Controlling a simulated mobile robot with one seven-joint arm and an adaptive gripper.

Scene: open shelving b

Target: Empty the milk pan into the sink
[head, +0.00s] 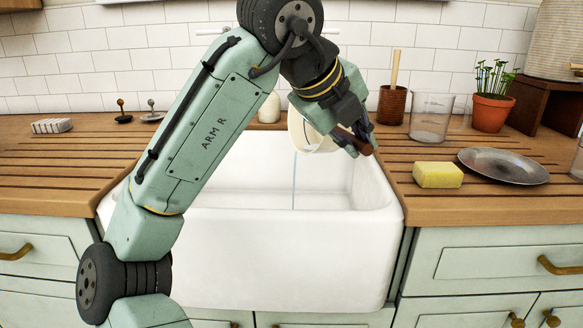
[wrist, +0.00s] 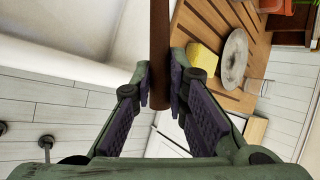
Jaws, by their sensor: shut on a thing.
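The cream milk pan (head: 303,135) is tilted on its side above the white sink (head: 250,255), its mouth toward the lower left. A thin pale blue streak (head: 294,182) drops from its rim into the sink. My gripper (head: 358,138) is shut on the pan's brown handle. In the wrist view, the handle (wrist: 160,45) runs upward between the two fingers of my gripper (wrist: 160,88). My arm and gripper hide part of the pan. The pan's inside and the sink's bottom are not clearly seen.
Right of the sink are a yellow sponge (head: 438,175), a grey plate (head: 503,166), a glass jug (head: 430,117), a brown cup (head: 391,106) and a potted plant (head: 491,113). A pale bottle (head: 270,108) stands behind the sink. The wooden counter (head: 50,185) at left is mostly clear.

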